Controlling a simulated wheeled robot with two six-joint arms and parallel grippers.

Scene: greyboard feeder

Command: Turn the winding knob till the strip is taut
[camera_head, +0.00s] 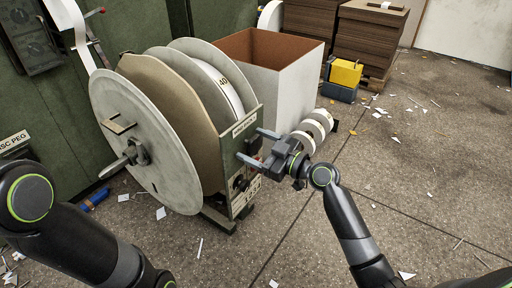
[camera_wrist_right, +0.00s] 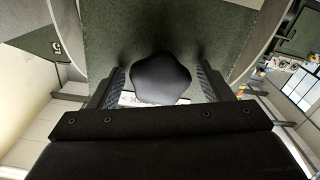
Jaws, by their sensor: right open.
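The winding knob (camera_wrist_right: 160,80) is black and lobed, and in the right wrist view it sits between the two fingers of my right gripper. A gap shows on each side of it. In the head view my right gripper (camera_head: 249,145) is open at the upper part of the feeder's front panel (camera_head: 243,128), its fingers pointing left. A pale strip (camera_head: 77,36) comes down at the upper left towards the large reel (camera_head: 125,125). Its tension is hard to judge. My left gripper is out of view.
A grey open box (camera_head: 288,92) stands behind the feeder. Stacked brown boards (camera_head: 366,42) and a yellow-and-blue case (camera_head: 345,72) are at the back. A blue cylinder (camera_head: 95,200) lies at the lower left. The floor on the right is mostly clear, with scattered paper scraps.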

